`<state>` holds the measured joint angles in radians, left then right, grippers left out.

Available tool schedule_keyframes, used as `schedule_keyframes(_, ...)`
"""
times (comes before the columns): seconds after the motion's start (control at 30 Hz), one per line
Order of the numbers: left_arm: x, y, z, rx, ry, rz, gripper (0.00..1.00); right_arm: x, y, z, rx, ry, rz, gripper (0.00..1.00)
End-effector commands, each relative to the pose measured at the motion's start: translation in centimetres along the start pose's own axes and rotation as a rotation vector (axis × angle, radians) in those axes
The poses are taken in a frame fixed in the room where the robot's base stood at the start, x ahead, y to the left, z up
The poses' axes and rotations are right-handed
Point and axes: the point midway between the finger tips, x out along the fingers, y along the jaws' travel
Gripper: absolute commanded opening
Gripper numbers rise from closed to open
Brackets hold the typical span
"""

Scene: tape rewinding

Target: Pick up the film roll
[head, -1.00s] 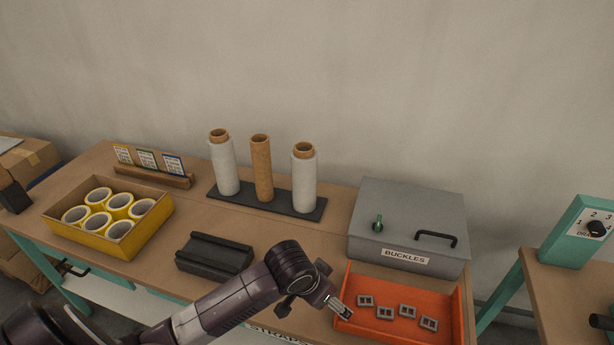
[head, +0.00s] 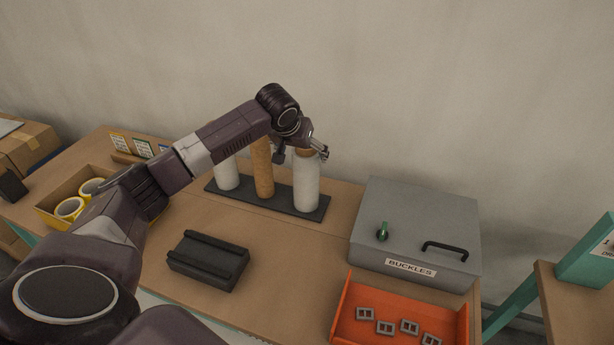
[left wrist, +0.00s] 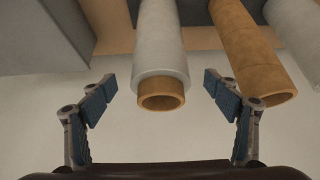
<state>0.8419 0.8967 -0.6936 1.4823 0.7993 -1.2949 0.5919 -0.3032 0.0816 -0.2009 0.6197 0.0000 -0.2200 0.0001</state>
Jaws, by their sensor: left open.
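The film roll nearest the grey case, white with a brown core, stands upright on the black base (head: 310,214) in the head view. Its white body (head: 306,185) shows below my left gripper (head: 321,150); its top is partly hidden by the gripper. In the left wrist view this film roll (left wrist: 160,50) points its core end between the two open blue-padded fingers, with visible gaps on both sides. A bare brown core (head: 261,168) and a second white film roll (head: 226,175) stand beside it, their tops hidden by my arm. My right gripper is not in view.
A grey buckles case (head: 415,225) stands right of the rolls, with an orange tray (head: 345,315) of buckles in front. A black cradle block (head: 208,262) lies on the table. A yellow box (head: 55,195) of tape rolls is partly behind my arm.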

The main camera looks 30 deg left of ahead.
Motion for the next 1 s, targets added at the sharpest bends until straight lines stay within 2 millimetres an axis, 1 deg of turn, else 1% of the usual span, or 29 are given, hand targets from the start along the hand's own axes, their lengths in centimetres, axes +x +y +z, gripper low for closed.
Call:
schedule_keyframes(0.03,0.5,0.0,0.0,0.0,-0.002,-0.001,0.82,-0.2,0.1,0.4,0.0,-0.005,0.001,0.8)
schedule_keyframes(0.13,1.2,0.0,0.0,0.001,-0.002,-0.002,0.82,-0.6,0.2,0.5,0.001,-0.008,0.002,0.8)
schedule_keyframes(0.33,3.6,0.0,0.2,0.001,-0.003,-0.002,0.82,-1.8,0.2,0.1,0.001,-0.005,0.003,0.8)
schedule_keyframes(0.4,4.6,0.1,0.2,0.002,-0.002,0.0,0.82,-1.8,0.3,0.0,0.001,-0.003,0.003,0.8)
schedule_keyframes(0.5,5.4,0.0,0.2,0.001,0.0,-0.001,0.82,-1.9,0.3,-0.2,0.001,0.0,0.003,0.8)
schedule_keyframes(0.63,5.9,0.0,0.3,0.003,0.0,-0.001,0.82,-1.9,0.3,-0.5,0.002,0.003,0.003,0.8)
schedule_keyframes(0.83,6.0,0.0,0.3,0.003,0.001,-0.001,0.82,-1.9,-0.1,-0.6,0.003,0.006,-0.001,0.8)
schedule_keyframes(0.87,6.0,0.0,0.3,0.003,0.001,-0.001,0.79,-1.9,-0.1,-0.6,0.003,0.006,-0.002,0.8)
schedule_keyframes(1.0,6.0,0.0,0.3,0.003,0.001,-0.001,0.64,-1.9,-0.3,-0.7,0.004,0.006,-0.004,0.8)
